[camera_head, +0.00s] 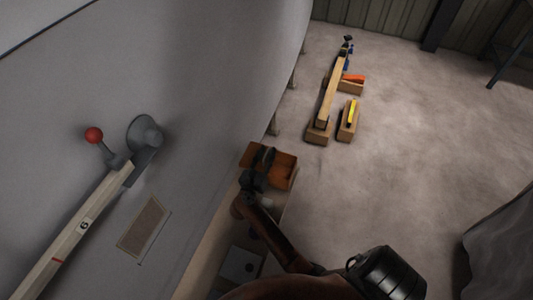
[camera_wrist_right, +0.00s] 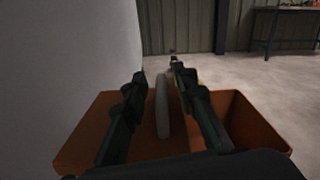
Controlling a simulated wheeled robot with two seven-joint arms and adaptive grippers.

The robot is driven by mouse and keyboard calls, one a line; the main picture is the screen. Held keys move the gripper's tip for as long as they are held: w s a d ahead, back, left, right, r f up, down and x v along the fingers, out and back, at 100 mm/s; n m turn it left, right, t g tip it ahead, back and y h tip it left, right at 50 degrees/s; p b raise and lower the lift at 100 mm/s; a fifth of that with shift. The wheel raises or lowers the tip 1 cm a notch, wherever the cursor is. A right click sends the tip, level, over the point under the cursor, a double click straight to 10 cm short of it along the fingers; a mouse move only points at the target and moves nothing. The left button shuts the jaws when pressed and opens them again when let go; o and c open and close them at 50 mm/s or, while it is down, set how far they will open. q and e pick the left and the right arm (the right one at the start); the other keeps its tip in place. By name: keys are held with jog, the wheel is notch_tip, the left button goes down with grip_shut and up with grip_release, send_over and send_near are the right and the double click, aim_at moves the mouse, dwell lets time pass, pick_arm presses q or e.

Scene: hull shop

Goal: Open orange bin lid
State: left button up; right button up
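The orange bin (camera_head: 284,174) stands by the grey hull, below the middle of the head view. It fills the lower part of the right wrist view (camera_wrist_right: 265,128), where its right side shows an open hollow. The left part looks like a flat orange surface, and I cannot tell whether it is the lid. My right gripper (camera_head: 258,170) is over the bin. In the right wrist view its two dark fingers (camera_wrist_right: 160,75) are spread on either side of a pale upright strip (camera_wrist_right: 162,108), with visible gaps. Contact is unclear. My left gripper is out of view.
The grey hull (camera_head: 190,60) fills the left side, with a red-knobbed lever (camera_head: 94,135) and a long pale bar (camera_head: 75,230). Timber blocks (camera_head: 318,132) and a beam (camera_head: 333,85) lie beyond the bin. The concrete floor (camera_head: 420,140) at right is mostly clear.

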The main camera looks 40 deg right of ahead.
jog(key=shift+r, duration=0.1)
notch_tip(320, 180, up, 10)
jog(key=shift+f, duration=0.1)
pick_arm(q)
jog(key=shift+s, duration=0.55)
